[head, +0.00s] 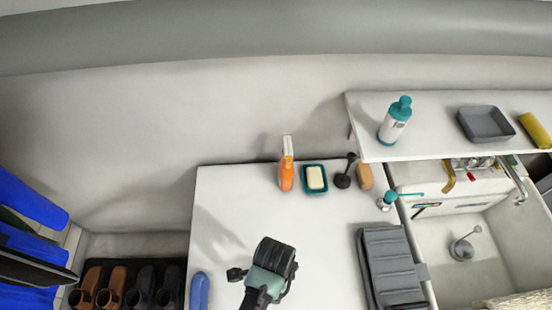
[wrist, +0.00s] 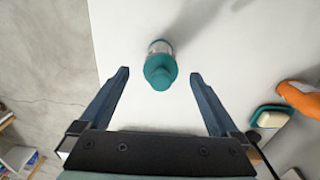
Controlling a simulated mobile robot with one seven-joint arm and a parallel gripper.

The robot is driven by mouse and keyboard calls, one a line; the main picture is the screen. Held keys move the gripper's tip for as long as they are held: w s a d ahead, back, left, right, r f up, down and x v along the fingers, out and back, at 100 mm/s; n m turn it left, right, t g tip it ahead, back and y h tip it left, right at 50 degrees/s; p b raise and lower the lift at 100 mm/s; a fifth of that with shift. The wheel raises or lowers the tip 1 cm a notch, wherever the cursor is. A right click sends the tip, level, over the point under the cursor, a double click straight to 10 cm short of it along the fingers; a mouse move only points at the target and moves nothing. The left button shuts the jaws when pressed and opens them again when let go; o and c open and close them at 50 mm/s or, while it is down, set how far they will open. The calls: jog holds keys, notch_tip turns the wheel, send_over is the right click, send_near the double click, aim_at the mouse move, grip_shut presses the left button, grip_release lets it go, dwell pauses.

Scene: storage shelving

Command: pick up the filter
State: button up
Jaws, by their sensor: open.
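A small upright cylinder with a teal cap and a clear grey body stands on the white counter in the wrist view; I take it for the filter (wrist: 161,66), though no label shows. My gripper (wrist: 160,73) is open, and its two blue fingers lie to the left and right of the filter in that view, with a gap on each side. The fingers do not appear to touch it. In the head view my gripper (head: 277,256) is above the front part of the counter, and the filter is hidden behind it.
The counter (head: 225,215) holds an orange spray bottle (head: 286,175), a soap dish (head: 314,188) and a black brush (head: 344,180) at the back. A blue item (head: 199,291) lies front left. A grey rack (head: 390,262) and a sink (head: 490,265) are right.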

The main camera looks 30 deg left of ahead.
jog(key=shift+w+f+p, duration=0.15)
jog(key=shift+f+p, duration=0.15)
jog(key=shift+f, duration=2.4)
grip_shut()
jog(key=shift+r, duration=0.1)
